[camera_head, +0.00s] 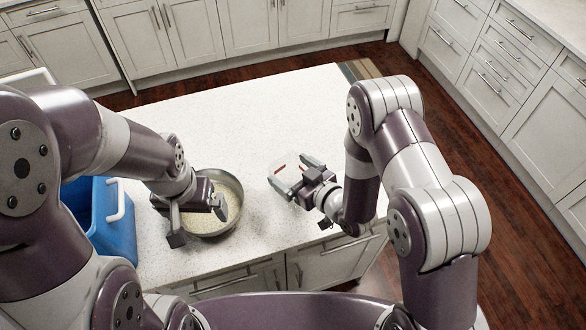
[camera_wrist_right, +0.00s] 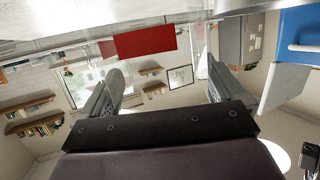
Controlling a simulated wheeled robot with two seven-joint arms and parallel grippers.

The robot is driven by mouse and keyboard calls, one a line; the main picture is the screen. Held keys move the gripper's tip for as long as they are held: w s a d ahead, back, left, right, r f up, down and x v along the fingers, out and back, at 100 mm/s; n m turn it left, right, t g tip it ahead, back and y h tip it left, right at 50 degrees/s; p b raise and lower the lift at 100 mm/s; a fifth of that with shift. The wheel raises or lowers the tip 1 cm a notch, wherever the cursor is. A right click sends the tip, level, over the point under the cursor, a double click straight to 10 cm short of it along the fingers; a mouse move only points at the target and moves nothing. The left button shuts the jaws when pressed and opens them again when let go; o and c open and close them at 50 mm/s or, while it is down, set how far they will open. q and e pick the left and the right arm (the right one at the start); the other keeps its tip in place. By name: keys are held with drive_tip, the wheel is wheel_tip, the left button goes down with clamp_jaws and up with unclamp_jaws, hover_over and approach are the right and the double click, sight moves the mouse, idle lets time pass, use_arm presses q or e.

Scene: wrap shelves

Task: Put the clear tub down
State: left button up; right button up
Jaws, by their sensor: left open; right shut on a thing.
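The clear tub (camera_head: 283,166) is a faint see-through shape with small red marks, over the white counter in the head view. My right gripper (camera_head: 294,174) is shut on it, with a finger on each side. In the right wrist view the fingers of the right gripper (camera_wrist_right: 160,92) stand to either side, and a red patch shows beyond them, probably on the tub. Whether the tub touches the counter I cannot tell. My left gripper (camera_head: 198,222) is open at the metal bowl (camera_head: 236,184), partly hiding it.
The white counter (camera_head: 290,110) has wide clear room behind the tub and bowl. The bowl holds pale contents. A blue container (camera_head: 85,215) with a white handle stands at the left, partly behind my left arm. Cabinets (camera_head: 260,20) line the back and right.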

drive_tip(key=shift+w+f, duration=0.1)
drive_tip(key=shift+f, duration=0.35)
drive_tip(key=shift+s+r, duration=0.15)
drive_tip(key=shift+s, duration=0.05)
drive_tip(key=shift+f+b, duration=0.55)
drive_tip(key=shift+f, duration=0.05)
drive_tip(key=o, duration=1.5)
drive_tip(key=shift+o, duration=0.2)
drive_tip(key=shift+d, duration=0.1)
